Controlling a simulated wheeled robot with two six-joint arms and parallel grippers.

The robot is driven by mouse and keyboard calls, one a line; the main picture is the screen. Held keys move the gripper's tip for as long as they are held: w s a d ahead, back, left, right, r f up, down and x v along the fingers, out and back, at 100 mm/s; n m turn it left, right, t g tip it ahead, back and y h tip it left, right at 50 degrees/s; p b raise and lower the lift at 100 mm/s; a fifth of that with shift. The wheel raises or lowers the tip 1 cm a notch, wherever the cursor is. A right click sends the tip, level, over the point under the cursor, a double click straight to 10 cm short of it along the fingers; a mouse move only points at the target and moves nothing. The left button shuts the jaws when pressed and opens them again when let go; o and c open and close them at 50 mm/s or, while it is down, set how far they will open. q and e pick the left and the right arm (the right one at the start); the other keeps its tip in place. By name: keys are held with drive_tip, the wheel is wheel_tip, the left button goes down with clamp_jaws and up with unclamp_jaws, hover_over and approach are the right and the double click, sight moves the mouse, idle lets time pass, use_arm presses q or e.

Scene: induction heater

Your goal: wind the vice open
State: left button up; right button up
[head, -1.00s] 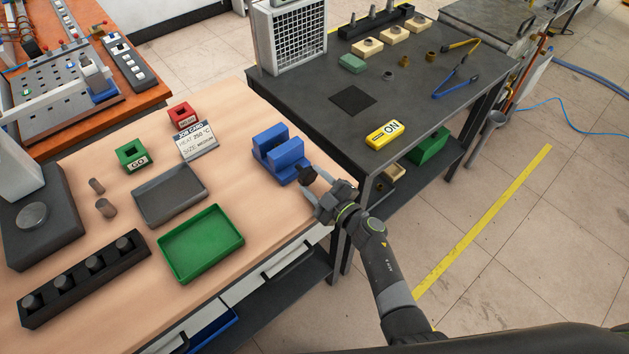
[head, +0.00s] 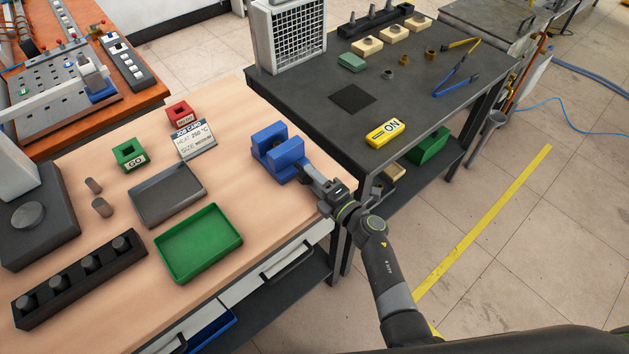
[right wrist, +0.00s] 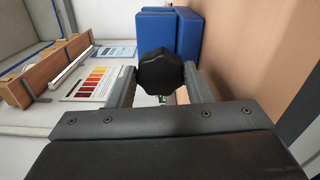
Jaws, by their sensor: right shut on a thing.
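The blue vice (head: 277,153) stands near the right edge of the wooden bench. There is a gap between its two jaws in the head view. It also shows in the right wrist view (right wrist: 188,32), behind its black knob (right wrist: 160,70). My right gripper (head: 308,178) is at the vice's front end, its two fingers on either side of the knob and shut on it. In the head view the gripper hides the knob. My left gripper is in neither view.
A green tray (head: 199,243) and a grey tray (head: 167,195) lie on the bench left of the vice. A dark table (head: 330,75) stands behind, with a yellow ON block (head: 385,133) near its edge. The bench top around the vice's left side is clear.

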drive_tip(key=n+b, duration=0.1)
drive_tip(key=n, duration=0.4)
drive_tip(key=shift+f+n+b, duration=0.1)
drive_tip(key=shift+n+b, duration=0.2)
drive_tip(key=shift+b, duration=0.05)
drive_tip(key=n+b, duration=0.1)
drive_tip(key=n, duration=0.3)
drive_tip(key=shift+s+n+b, duration=0.1)
drive_tip(key=shift+n+b, duration=0.25)
drive_tip(key=shift+n, duration=0.05)
drive_tip(key=o, duration=1)
drive_tip(key=b+v, duration=0.2)
drive_tip(key=v, duration=1.5)
drive_tip(key=shift+s, duration=0.15)
